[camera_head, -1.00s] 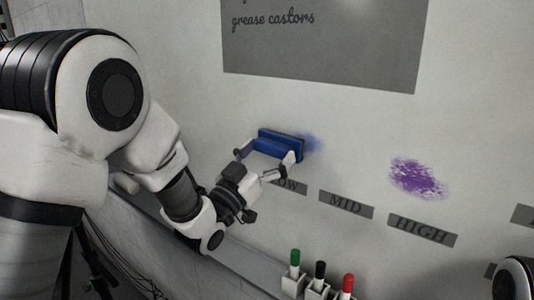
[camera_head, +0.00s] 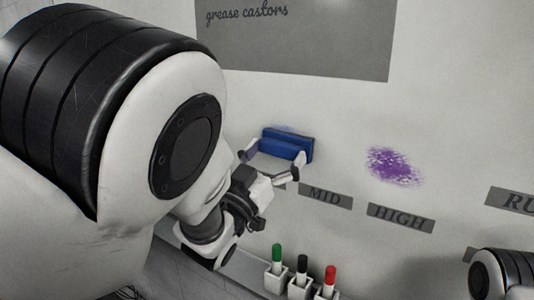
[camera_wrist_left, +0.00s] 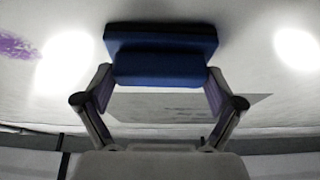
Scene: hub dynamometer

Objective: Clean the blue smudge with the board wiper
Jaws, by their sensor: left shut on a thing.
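The board wiper (camera_head: 288,145) is blue with a dark pad and lies against the whiteboard. My left gripper (camera_head: 273,164) is shut on it, with one finger at each end. The left wrist view also shows the wiper (camera_wrist_left: 160,66) between the fingers of the left gripper (camera_wrist_left: 158,88). A faint trace of the blue smudge (camera_head: 283,128) shows just above the wiper's top edge; the wiper hides the area behind it. My right gripper is not in view; only a part that looks like my right arm shows at the lower right.
A purple smudge (camera_head: 394,166) lies to the right on the board, above the HIGH label (camera_head: 400,217). The MID label (camera_head: 325,196) is below the wiper. Green, black and red markers (camera_head: 330,280) stand in holders on the ledge. A grey panel (camera_head: 300,35) is above.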

